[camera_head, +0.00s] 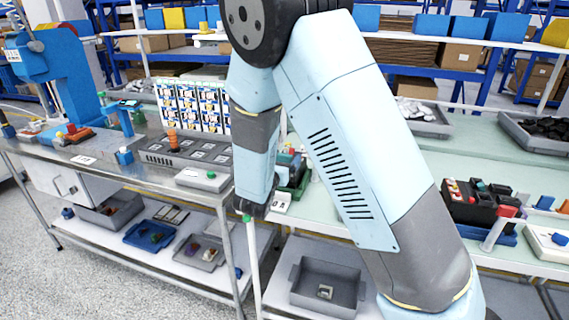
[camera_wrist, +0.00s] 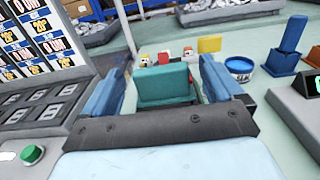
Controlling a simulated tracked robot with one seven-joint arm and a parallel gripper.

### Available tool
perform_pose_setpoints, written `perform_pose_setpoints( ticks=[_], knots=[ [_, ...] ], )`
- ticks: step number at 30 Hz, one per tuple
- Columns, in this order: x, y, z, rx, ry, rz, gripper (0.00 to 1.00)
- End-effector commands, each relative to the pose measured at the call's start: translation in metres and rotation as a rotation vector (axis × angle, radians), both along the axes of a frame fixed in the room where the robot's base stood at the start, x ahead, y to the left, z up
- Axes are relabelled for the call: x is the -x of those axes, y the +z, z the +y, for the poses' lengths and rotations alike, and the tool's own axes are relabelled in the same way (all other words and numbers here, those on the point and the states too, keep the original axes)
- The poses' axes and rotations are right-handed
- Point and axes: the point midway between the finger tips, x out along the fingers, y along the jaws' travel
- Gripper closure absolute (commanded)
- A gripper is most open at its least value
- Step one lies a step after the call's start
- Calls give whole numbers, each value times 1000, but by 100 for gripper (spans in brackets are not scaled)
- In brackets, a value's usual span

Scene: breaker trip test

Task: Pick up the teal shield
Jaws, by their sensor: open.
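The teal shield (camera_wrist: 166,84) is an upright, block-like plate in the middle of the wrist view. My gripper (camera_wrist: 162,68) shows there with its two blue fingers spread, one to the left and one to the right of the shield. The jaws are open, and I cannot tell whether either finger touches the shield.
A blue round tub (camera_wrist: 240,70) and a blue lever piece (camera_wrist: 286,48) stand right of the gripper. A grey panel (camera_wrist: 38,108) and a green button (camera_wrist: 32,154) are at left. Small coloured parts sit behind the shield. Grey trays (camera_head: 423,124) line the bench's back.

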Motion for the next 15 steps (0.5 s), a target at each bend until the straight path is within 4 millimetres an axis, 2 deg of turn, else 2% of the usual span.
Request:
perform_pose_setpoints(
  ticks=[3,10,15],
  knots=[
    [-12,0,-6,0,-3,1,6],
    [-14,0,-6,0,-1,0,6],
    [-14,0,-6,0,-1,1,22]
  ],
)
